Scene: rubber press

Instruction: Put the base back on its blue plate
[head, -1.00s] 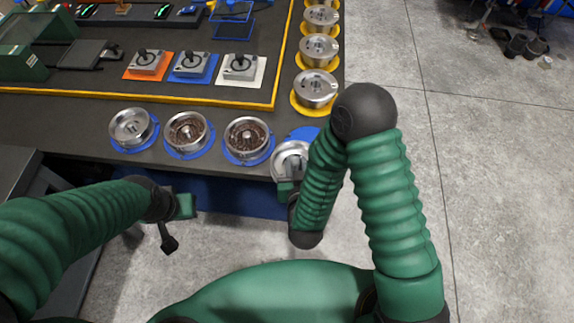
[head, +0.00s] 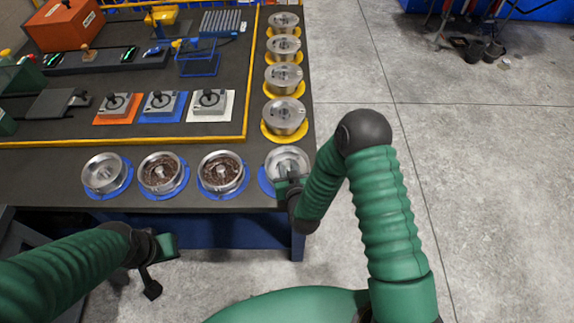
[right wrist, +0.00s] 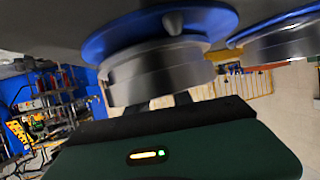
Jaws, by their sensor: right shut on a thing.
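The held base is a round, shallow silver metal dish (head: 289,158) at the table's front right corner. My right gripper (head: 287,183) is shut on its near side. Its blue plate (head: 265,181) shows as a rim at the left of the base, so the base overlaps it but looks off centre to the right. In the right wrist view, which looks upside down, the base's steel side (right wrist: 155,75) is close against the blue plate (right wrist: 205,20); I cannot tell whether it rests fully. My left gripper (head: 160,265) hangs in front of the table, its jaws unclear.
Three more metal bases stand on blue plates to the left: an empty-looking one (head: 103,172) and two with brown granules (head: 161,172) (head: 221,171). Several metal parts on yellow plates (head: 284,118) line the right edge. A yellow rail (head: 130,143) lies behind.

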